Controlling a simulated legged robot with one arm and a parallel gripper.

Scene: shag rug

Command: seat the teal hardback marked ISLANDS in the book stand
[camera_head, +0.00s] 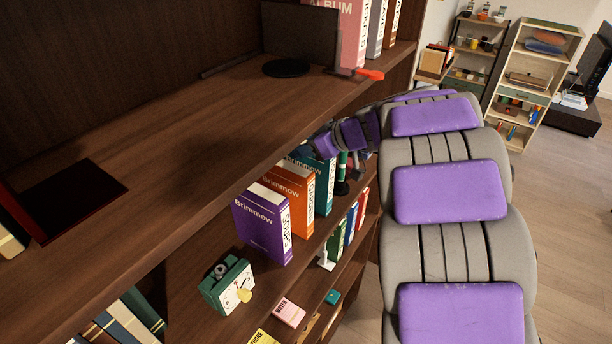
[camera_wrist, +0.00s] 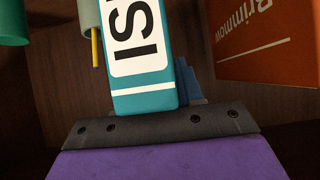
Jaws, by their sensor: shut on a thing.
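The teal hardback (camera_head: 325,192) stands upright on the middle shelf, just beyond the orange book. In the wrist view my gripper (camera_wrist: 160,122) lies across the lower end of the spine; the grip itself is partly hidden. I cannot tell for sure which thing is the book stand. A dark base plate with a red-edged upright (camera_head: 75,200) lies on the upper shelf at left.
An orange Brimmow book (camera_head: 290,198) and a purple one (camera_head: 262,222) stand close beside the teal book. The upper shelf (camera_head: 190,140) has clear room. A black panel (camera_head: 300,33) and a red-handled item (camera_head: 368,74) are further back.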

